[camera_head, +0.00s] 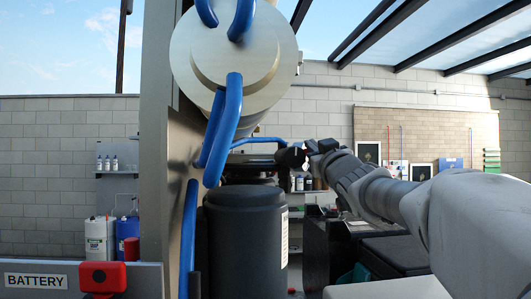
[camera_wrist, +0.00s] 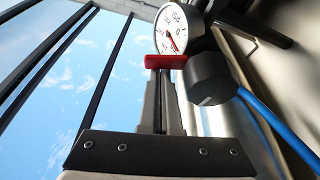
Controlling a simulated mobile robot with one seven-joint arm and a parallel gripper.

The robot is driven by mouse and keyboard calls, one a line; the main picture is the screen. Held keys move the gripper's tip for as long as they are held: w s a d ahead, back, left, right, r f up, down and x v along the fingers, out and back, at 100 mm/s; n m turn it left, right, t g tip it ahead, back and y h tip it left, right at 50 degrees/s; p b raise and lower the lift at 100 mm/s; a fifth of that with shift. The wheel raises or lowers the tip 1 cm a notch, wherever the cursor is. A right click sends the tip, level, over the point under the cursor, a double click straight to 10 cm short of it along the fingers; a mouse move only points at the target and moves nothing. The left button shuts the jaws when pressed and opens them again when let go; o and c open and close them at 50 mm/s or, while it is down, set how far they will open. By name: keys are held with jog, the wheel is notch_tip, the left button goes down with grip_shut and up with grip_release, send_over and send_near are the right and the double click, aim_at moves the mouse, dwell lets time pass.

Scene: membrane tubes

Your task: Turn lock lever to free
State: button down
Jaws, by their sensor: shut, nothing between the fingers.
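In the wrist view my gripper (camera_wrist: 162,76) is shut and points up the picture. A red bar (camera_wrist: 166,62), which may be the lock lever, lies crosswise at the fingertips; whether they touch it, I cannot tell. Just right of the fingers is a black round knob (camera_wrist: 211,78) with a pale mark. A white dial gauge (camera_wrist: 180,28) stands beyond the bar. In the head view my gripper (camera_head: 314,147) is at the end of the arm reaching in from the right, beside a small dark round fitting (camera_head: 292,157). No red bar can be made out there.
A large pale cylinder (camera_head: 235,60) with thick blue hoses (camera_head: 224,130) hangs above a black canister (camera_head: 246,235). A grey post (camera_head: 155,150) stands left of them. A red block (camera_head: 102,277) sits beside a BATTERY label (camera_head: 35,280). A blue hose (camera_wrist: 275,122) runs close right of the knob.

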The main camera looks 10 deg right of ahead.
jog(key=shift+d+f+m+h+b, duration=0.2)
jog(key=shift+f+m+h+b, duration=0.3)
jog(key=shift+m, duration=0.4)
jog(key=shift+f, duration=0.1)
notch_tip(320, 180, up, 4)
jog(key=r+p, duration=0.1)
jog(key=p, duration=0.1)
jog(key=f+b+v, duration=0.1)
jog(key=b+v, duration=0.1)
jog(key=v, duration=0.8)
jog(key=shift+s+a, duration=0.1)
jog(key=shift+a, duration=0.15)
